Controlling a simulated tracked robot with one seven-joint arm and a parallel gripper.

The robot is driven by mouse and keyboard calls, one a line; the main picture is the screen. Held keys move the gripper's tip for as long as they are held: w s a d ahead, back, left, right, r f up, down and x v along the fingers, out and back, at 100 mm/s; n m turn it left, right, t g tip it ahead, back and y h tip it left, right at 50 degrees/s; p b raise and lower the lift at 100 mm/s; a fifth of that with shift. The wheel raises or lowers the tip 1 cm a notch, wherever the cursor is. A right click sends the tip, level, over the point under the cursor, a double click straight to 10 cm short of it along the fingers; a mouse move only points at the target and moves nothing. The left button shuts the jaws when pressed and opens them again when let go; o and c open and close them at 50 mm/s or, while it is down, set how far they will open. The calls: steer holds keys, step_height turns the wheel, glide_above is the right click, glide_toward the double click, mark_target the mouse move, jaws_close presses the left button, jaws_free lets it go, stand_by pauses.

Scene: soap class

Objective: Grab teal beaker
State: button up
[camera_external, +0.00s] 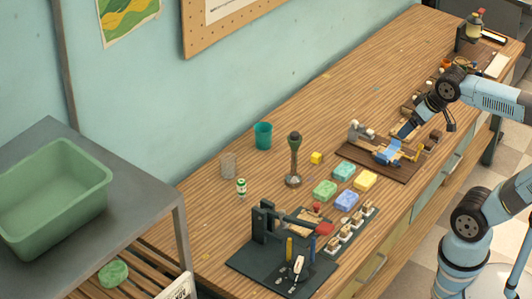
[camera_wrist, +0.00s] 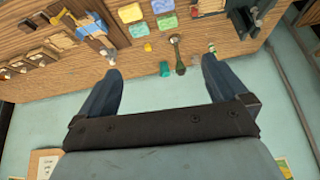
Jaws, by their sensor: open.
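The teal beaker (camera_external: 263,135) stands upright on the wooden bench near the wall, left of a dark stand with a green top (camera_external: 294,160). In the wrist view the teal beaker (camera_wrist: 164,69) is small and distant, in the gap between the two fingers. My gripper (camera_external: 407,130) is at the right, above the bench by the wooden board, well apart from the beaker. In the wrist view my gripper (camera_wrist: 160,67) has its fingers spread wide with nothing between them.
A wooden board (camera_external: 380,160) with tools lies near my gripper. The bench behind the beaker, towards the upper right, is clear.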

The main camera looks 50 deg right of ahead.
steer(key=w+a+f+m+t+y, duration=0.1)
steer(key=w+a+f+m, duration=0.3)
steer(key=w, duration=1)
steer(key=w+a+f+m+t+y, duration=0.2)
steer(key=w+m, duration=0.4)
steer(key=w, duration=0.7)
steer(key=w+a+f+m+t+y, duration=0.1)
steer(key=w+a+f+m, duration=0.3)
steer(key=w, duration=1)
steer(key=w+d+r+m+t+h, duration=0.1)
steer(key=w+d+r+m+t, duration=0.35)
steer(key=w+d+m, duration=0.4)
steer(key=w+d+r+m+t, duration=0.4)
steer(key=w+d+r+m, duration=0.1)
steer(key=d+m, duration=0.65)
glide_toward(256, 127)
steer(key=shift+w+r+g, duration=0.25)
steer(key=shift+w+r, duration=0.15)
steer(key=shift+w, duration=0.45)
steer(key=shift+w+f, duration=0.1)
steer(key=shift+f, duration=0.4)
steer(key=shift+w+a+r, duration=0.1)
steer(key=shift+w+a, duration=0.1)
steer(key=shift+w, duration=1)
steer(key=shift+w+a+r, duration=0.1)
steer(key=shift+w+a, duration=0.15)
steer(key=shift+w, duration=0.95)
steer(key=shift+w+a+r, duration=0.1)
steer(key=shift+w+a, duration=0.1)
steer(key=shift+w, duration=1)
